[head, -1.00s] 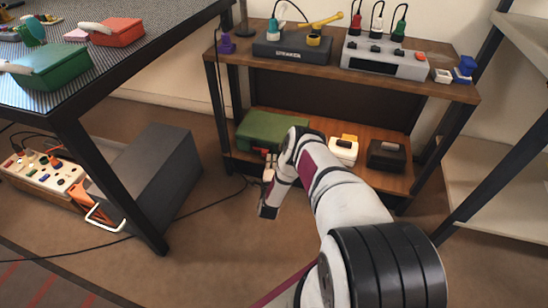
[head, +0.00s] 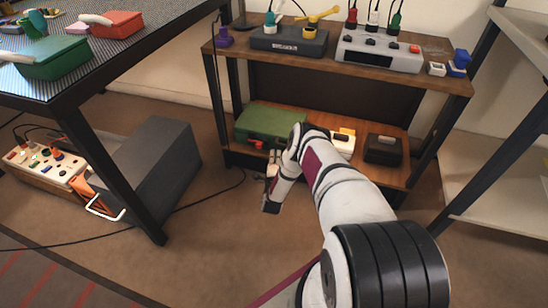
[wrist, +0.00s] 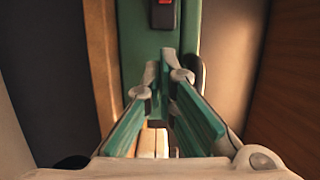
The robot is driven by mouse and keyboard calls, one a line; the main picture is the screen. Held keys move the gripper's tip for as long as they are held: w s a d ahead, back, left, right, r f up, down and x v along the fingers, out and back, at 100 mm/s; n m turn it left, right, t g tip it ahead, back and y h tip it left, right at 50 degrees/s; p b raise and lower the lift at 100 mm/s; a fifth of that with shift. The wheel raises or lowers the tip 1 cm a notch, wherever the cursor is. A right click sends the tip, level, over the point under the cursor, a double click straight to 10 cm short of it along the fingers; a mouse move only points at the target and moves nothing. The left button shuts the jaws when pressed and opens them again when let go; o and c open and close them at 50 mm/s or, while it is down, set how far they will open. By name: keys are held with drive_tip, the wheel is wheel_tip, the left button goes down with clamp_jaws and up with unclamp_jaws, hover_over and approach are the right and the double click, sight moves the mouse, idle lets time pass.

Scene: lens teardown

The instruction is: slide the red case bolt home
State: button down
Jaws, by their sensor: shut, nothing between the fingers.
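The green case (head: 262,118) lies on the lower shelf of the wooden unit, left of a white box. A small red part (head: 255,143) shows low on its front side. In the wrist view the green case (wrist: 137,30) runs up the middle, and the red bolt (wrist: 163,12) sits in a dark mount at the top edge, partly cut off. My gripper (wrist: 161,70) has its green fingers together with nothing between them. The fingertips point at the case's front, below the bolt in the picture. I cannot tell whether they touch the case. My wrist hides part of the case's right end in the head view.
A white box (head: 342,143) and a black box (head: 383,149) stand right of the case. The upper shelf (head: 335,68) overhangs it. A grey bin (head: 160,165) and a dark table leg stand to the left. A cable crosses the floor.

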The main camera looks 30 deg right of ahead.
drive_tip(key=p+v, duration=0.3)
drive_tip(key=v, duration=0.6)
drive_tip(key=shift+a+p, duration=0.25)
drive_tip(key=shift+p, duration=0.1)
